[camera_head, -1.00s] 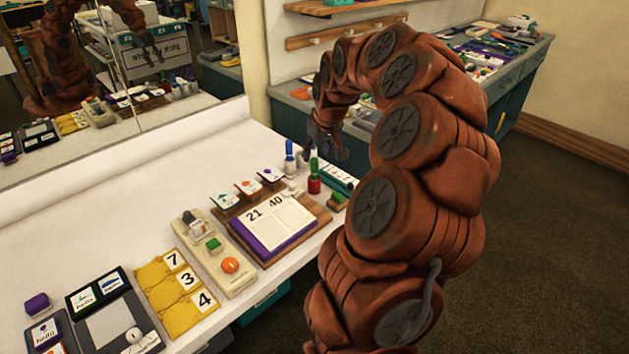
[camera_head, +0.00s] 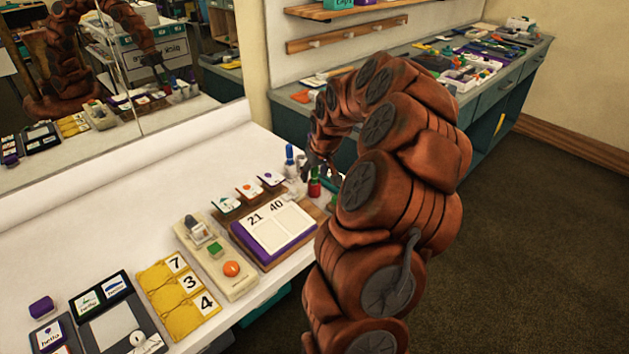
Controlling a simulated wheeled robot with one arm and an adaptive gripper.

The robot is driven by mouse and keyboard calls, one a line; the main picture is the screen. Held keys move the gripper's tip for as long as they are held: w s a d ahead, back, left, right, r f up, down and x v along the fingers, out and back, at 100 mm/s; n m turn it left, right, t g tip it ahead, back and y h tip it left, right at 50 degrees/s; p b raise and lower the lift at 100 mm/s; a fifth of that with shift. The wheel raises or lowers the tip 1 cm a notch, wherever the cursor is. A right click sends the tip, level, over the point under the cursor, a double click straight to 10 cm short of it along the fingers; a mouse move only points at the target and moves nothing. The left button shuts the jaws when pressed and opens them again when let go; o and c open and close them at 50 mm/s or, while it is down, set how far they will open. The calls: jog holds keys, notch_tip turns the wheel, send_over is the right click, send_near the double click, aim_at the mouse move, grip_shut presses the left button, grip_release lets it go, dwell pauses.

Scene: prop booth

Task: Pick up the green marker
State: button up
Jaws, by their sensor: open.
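The green marker (camera_head: 314,173) stands upright in a red holder (camera_head: 314,188) near the far end of the white table. A blue marker (camera_head: 290,154) stands to its left, and a small white piece lies near its base. My gripper (camera_head: 321,172) is open and is low at the green marker, with a finger on each side of it in the picture. I cannot tell whether the fingers touch it. My gripper and arm hide part of the table to the right of the marker.
A wooden board with a purple-edged number pad (camera_head: 272,236) lies left of the arm. Small picture cards (camera_head: 249,189) stand behind it. A beige box with buttons (camera_head: 217,250) and yellow number cards (camera_head: 178,290) are nearer. A mirror (camera_head: 190,60) stands behind the table.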

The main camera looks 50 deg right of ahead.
jog(key=shift+c, duration=0.3)
grip_shut()
jog(key=shift+r, duration=0.1)
